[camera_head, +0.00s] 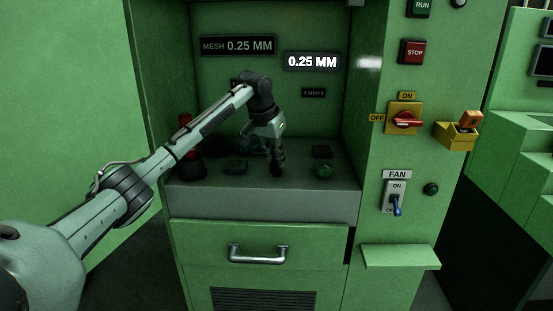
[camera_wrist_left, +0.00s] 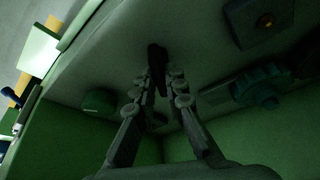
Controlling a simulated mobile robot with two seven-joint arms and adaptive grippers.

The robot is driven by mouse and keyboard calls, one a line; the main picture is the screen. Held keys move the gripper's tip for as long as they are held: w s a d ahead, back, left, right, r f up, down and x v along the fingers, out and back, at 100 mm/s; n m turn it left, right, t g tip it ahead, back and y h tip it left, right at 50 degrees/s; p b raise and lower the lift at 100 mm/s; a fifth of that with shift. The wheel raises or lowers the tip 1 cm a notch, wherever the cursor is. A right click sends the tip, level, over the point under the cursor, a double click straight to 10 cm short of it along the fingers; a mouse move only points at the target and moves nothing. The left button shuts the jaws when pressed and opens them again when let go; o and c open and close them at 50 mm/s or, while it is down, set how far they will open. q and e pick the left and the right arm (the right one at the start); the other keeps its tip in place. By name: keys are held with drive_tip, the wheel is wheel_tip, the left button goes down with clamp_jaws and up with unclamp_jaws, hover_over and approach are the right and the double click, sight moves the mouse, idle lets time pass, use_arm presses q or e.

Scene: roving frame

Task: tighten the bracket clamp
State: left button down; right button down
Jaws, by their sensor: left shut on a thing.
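My left gripper (camera_head: 275,168) reaches down into the green cabinet's recess, its fingers close to the grey shelf. In the left wrist view the fingers (camera_wrist_left: 160,88) close on a slim dark handle (camera_wrist_left: 157,62), which stands out between the fingertips. Shadow hides where the handle joins its base, and I cannot make out the rest of the bracket clamp. In the head view my gripper covers most of the handle. My right gripper is not in view.
The grey shelf (camera_head: 265,203) also bears a green knob (camera_head: 323,170), a dark block (camera_head: 322,151) and a dark object with a red top (camera_head: 185,120). A toothed dark wheel (camera_wrist_left: 258,85) shows in the wrist view. A drawer handle (camera_head: 258,255) is below; switches line the right panel.

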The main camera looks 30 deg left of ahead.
use_arm(q)
drive_tip(key=m+h, duration=0.1)
drive_tip(key=m, duration=0.3)
drive_tip(key=shift+a+m+h, duration=0.15)
drive_tip(key=shift+m+h, duration=0.15)
drive_tip(key=shift+h, duration=0.1)
drive_tip(key=m, duration=0.2)
drive_tip(key=m+g+h, duration=0.1)
drive_tip(key=m, duration=0.1)
drive_tip(key=shift+w+a+h, duration=0.1)
drive_tip(key=shift+h, duration=0.2)
drive_tip(key=m+g, duration=0.1)
drive_tip(key=m, duration=0.2)
drive_tip(key=shift+h, duration=0.4)
drive_tip(key=shift+m, duration=0.4)
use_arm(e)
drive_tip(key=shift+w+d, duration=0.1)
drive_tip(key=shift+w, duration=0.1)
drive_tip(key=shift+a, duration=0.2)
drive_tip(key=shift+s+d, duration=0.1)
use_arm(q)
drive_tip(key=c, duration=1.7)
unclamp_jaws()
drive_tip(key=shift+o, duration=0.6)
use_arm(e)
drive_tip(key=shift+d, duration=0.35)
